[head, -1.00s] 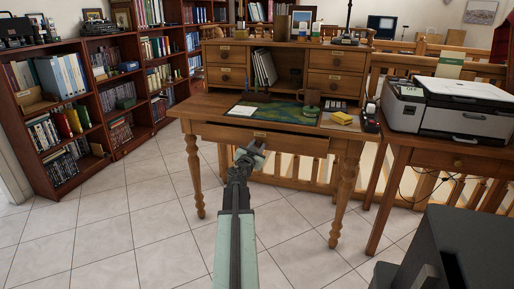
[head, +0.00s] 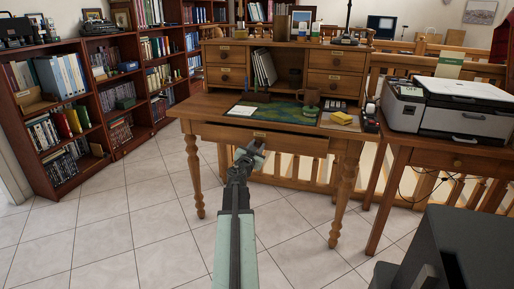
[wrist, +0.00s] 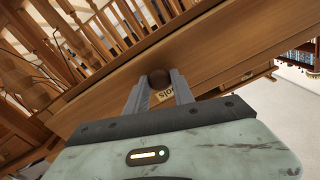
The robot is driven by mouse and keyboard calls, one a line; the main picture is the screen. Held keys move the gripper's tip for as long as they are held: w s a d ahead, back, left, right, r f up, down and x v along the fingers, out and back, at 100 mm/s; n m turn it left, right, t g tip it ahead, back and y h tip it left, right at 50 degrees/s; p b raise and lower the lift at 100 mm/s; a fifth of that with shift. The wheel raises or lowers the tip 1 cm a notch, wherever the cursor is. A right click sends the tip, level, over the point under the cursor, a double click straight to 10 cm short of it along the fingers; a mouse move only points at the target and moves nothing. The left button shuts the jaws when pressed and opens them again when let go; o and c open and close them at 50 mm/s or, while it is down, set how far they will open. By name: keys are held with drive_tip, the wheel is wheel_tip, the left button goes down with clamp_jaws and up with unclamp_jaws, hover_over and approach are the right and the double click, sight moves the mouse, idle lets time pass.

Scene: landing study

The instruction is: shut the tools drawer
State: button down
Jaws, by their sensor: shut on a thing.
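The tools drawer (head: 290,143) is the wide wooden drawer under the desk top in the head view. A dark strip shows above its front, so it seems to stand partly open. In the wrist view its label (wrist: 163,95), reading "ools" in part, sits below a dark round knob (wrist: 160,78). My gripper (head: 253,150) is at the middle of the drawer front. In the wrist view its two fingers (wrist: 159,88) are on either side of the knob, shut on it. The knob is hidden behind my gripper in the head view.
The desk top (head: 205,106) holds a green mat (head: 285,114), a mug (head: 310,97) and a yellow sponge-like block (head: 342,118). A printer (head: 465,110) stands on a side table at right. Bookshelves (head: 70,110) line the left. The tiled floor (head: 130,230) at left is clear.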

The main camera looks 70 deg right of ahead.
drive_tip(key=d, duration=0.8)
drive_tip(key=shift+w+d, duration=0.2)
drive_tip(key=shift+d, duration=0.1)
drive_tip(key=shift+a, duration=0.1)
drive_tip(key=c, duration=1.1)
unclamp_jaws()
drive_tip(key=a, duration=0.8)
drive_tip(key=shift+s, duration=0.25)
drive_tip(key=shift+d, duration=0.1)
